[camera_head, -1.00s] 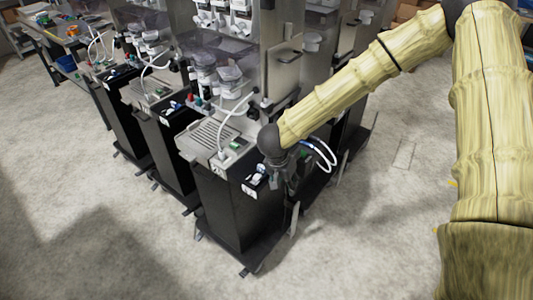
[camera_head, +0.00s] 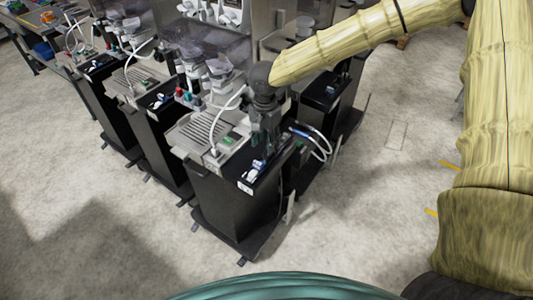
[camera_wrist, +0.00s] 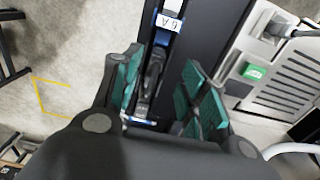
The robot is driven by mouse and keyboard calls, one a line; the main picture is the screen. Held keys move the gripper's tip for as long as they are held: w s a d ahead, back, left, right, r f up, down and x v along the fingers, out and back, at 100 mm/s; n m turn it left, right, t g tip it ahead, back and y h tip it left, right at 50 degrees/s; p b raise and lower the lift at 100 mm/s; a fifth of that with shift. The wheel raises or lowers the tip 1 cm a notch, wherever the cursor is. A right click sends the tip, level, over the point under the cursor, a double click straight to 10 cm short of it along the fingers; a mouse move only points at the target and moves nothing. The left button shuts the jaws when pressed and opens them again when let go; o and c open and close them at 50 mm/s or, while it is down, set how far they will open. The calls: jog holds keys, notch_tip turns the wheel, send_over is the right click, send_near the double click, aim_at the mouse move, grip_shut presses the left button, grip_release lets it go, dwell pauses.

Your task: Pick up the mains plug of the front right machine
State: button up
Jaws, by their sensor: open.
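The front right machine (camera_head: 225,205) is a black cabinet with a grey ribbed top. In the wrist view a narrow dark piece (camera_wrist: 152,75), apparently the mains plug, lies in a channel with blue and white edges behind a small white label (camera_wrist: 168,24). My gripper (camera_wrist: 165,95) is open, with its green-padded fingers on either side of this piece and not visibly closed on it. In the head view my gripper (camera_head: 266,146) points down over the cabinet's top right edge, just behind a white and blue item (camera_head: 254,171). It hides part of that strip.
The ribbed drip tray (camera_head: 205,128), a green button (camera_wrist: 254,72) and a white hose (camera_head: 228,102) are close beside my gripper. White and blue cables (camera_head: 318,142) loop out on the right. Similar machines stand to the left; the floor (camera_head: 390,190) at right is clear.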

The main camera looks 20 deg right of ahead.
aim_at(267, 156)
jog(key=shift+s+d+f+p, duration=0.2)
jog(key=shift+f+p, duration=0.4)
jog(key=shift+f, duration=0.1)
jog(key=shift+w+f+p, duration=0.1)
jog(key=shift+f+p, duration=0.6)
jog(key=shift+f, duration=1.3)
grip_shut()
